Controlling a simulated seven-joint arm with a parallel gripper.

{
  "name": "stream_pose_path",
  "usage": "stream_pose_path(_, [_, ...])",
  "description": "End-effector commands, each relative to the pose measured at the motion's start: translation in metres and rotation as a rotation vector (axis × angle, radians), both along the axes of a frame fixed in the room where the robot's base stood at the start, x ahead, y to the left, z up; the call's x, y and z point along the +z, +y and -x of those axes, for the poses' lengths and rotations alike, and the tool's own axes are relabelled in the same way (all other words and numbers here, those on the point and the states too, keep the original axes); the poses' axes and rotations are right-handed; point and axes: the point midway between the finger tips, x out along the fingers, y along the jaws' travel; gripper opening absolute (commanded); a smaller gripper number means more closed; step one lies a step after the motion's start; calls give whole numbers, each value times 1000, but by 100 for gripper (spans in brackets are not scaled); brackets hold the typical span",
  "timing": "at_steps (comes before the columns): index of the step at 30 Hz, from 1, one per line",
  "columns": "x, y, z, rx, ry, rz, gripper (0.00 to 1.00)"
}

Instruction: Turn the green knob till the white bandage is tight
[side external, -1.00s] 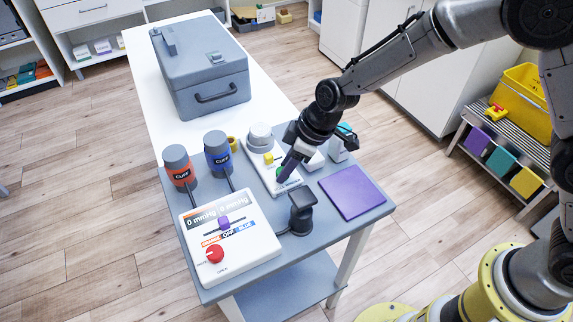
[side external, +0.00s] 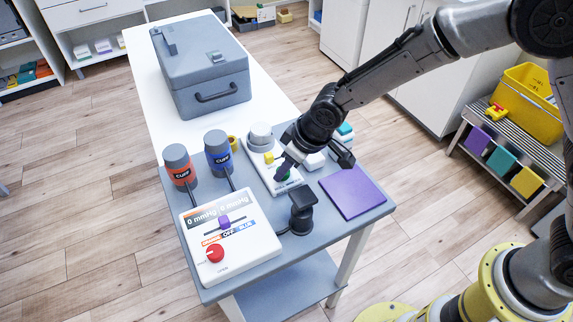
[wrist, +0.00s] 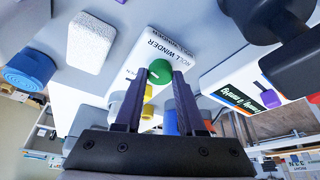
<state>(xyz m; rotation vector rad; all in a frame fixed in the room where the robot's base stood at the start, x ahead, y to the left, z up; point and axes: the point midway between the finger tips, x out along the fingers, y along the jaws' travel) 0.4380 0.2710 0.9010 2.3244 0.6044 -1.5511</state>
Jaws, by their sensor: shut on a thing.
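The green knob (wrist: 160,72) sits on the white roll winder (wrist: 166,45), between my two fingertips in the wrist view. My gripper (wrist: 158,78) is shut on the knob and points down at it. In the side view the fingers cover most of the knob, and my gripper (side external: 284,172) is at the winder's near half. The winder (side external: 252,165) lies on the grey table top. A pale roll (side external: 260,134), apparently the white bandage, stands at its far end. How tight it is cannot be told. A small yellow part (side external: 269,158) sits between roll and knob.
A purple pad (side external: 352,191) lies right of the winder; a black stand (side external: 301,212) is in front. The orange cuff (side external: 179,166), blue cuff (side external: 218,153) and pressure box (side external: 230,244) are left.

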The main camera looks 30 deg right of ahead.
Motion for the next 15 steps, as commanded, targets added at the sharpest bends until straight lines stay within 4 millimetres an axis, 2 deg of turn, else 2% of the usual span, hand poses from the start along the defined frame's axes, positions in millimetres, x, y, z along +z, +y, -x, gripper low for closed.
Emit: stream_pose_path(15, [1, 4, 1, -350, -1, -1, 0])
